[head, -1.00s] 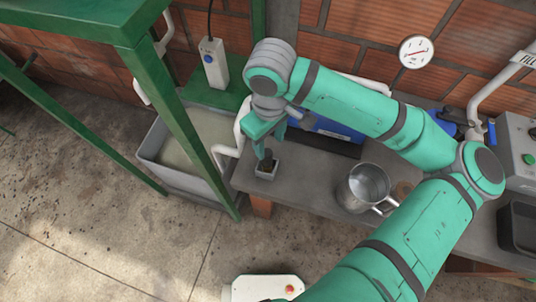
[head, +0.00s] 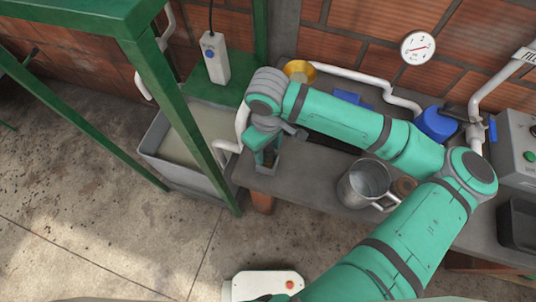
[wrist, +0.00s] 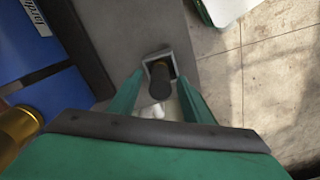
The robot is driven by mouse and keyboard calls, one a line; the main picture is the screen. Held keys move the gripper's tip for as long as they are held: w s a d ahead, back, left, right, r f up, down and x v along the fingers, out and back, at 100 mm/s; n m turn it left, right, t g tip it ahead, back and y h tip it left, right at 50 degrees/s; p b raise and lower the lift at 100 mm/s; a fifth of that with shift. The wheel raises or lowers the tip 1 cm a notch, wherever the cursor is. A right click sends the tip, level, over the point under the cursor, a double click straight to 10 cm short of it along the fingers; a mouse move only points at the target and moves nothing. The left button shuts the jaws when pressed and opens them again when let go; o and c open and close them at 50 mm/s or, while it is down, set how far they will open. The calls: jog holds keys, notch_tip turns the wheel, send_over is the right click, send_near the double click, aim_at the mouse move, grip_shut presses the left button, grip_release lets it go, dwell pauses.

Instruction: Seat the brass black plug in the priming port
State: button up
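In the head view my gripper (head: 266,156) points down at the holder (head: 267,169) on the left end of the grey bench; the plug is mostly hidden there. I cannot identify the priming port for certain.
A metal jug (head: 366,184) stands on the bench (head: 315,178) to the right. A golden bowl-like opening (head: 299,70) and white pipe (head: 350,75) lie behind my arm. A green frame post (head: 180,110) and grey water trough (head: 160,160) stand at left.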

grip_shut()
jog(key=shift+r, duration=0.1)
